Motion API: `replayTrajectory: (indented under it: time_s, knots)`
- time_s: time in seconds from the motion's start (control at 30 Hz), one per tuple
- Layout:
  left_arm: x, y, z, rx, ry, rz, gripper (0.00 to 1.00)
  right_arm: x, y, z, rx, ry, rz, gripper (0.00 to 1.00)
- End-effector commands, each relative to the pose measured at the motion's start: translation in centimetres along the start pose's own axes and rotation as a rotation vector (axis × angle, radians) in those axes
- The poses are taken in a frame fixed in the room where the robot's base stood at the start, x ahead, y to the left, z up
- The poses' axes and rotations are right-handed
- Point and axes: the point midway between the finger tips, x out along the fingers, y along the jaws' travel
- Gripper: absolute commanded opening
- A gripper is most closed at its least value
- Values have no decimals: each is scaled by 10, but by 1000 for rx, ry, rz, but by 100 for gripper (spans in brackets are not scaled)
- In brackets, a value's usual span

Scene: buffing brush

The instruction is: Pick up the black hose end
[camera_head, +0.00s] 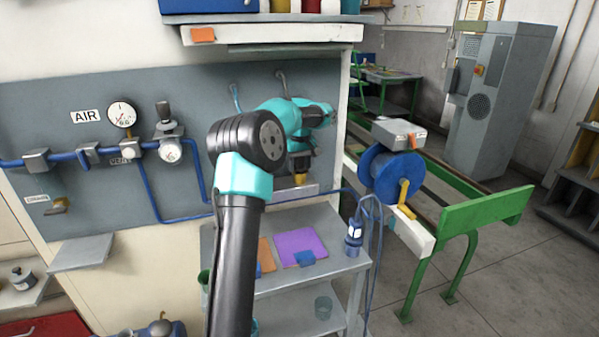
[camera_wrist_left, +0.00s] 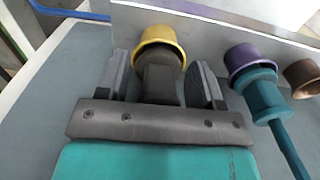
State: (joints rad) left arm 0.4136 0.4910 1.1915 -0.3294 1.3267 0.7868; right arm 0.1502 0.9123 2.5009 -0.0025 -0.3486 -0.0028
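The black hose end (camera_wrist_left: 160,78) stands in a yellow collar (camera_wrist_left: 158,42) in the left wrist view. My left gripper (camera_wrist_left: 162,82) has one finger on each side of it. Narrow gaps seem to show between fingers and hose end, so the gripper looks open around it. In the head view my left gripper (camera_head: 299,165) points down just above the yellow collar (camera_head: 299,180), at a small ledge on the grey panel. The hose end cannot be told apart from the gripper there. My right gripper is not in view.
In the wrist view a teal hose end (camera_wrist_left: 262,92) in a purple collar (camera_wrist_left: 243,62) and a brown collar (camera_wrist_left: 302,75) stand close to the right. A blue reel (camera_head: 392,175) and a cart (camera_head: 300,270) with coloured cloths are near the panel.

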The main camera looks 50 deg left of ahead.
Motion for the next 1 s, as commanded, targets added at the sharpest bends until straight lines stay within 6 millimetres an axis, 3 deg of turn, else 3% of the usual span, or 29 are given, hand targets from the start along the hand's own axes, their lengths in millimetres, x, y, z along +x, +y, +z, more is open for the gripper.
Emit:
replayTrajectory:
  time_s: [0.37,0.73,1.0]
  knots:
    - [0,0,0,0,0,0,24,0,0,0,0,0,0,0]
    - [-5,0,0,0,1,1,24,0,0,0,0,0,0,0]
    - [-30,1,0,1,2,2,24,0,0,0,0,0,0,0]
